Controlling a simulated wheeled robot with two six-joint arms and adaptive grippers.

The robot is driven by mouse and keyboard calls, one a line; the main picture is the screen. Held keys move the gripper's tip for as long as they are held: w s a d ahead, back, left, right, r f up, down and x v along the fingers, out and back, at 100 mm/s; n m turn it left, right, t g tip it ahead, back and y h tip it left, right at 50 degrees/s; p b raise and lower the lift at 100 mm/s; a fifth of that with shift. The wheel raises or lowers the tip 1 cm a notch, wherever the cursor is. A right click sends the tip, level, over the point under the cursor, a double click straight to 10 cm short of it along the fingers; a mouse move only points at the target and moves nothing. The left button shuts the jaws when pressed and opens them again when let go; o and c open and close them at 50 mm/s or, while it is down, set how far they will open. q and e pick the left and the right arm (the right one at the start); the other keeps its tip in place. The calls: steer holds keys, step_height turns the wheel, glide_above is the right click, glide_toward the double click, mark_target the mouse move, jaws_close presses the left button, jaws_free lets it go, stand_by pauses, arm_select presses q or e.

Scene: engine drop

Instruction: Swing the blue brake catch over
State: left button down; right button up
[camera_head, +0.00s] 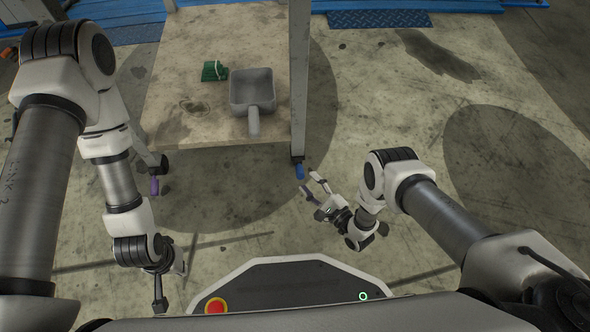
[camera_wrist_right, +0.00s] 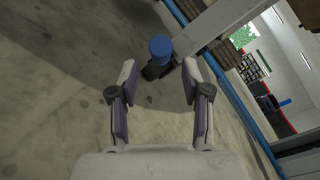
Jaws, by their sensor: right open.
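The blue brake catch (camera_head: 300,171) sits low on the caster at the near right leg of a wheeled table (camera_head: 215,122).
A purple catch (camera_head: 154,186) is on the near left caster. The table's right upright (camera_head: 299,75) rises above the blue catch. The floor to the right is clear.

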mark_target(300, 170)
steer(key=shift+w+a, duration=0.2)
steer(key=shift+a, duration=0.1)
steer(key=b+x, duration=0.3)
steer(key=x, duration=0.3)
steer(key=shift+w+a+r, duration=0.1)
steer(key=shift+w+a, duration=0.15)
steer(key=shift+w, duration=0.1)
steer(key=shift+w+a+r, duration=0.1)
steer(key=shift+w+a, duration=0.05)
steer(key=shift+w, duration=0.05)
jaws_close()
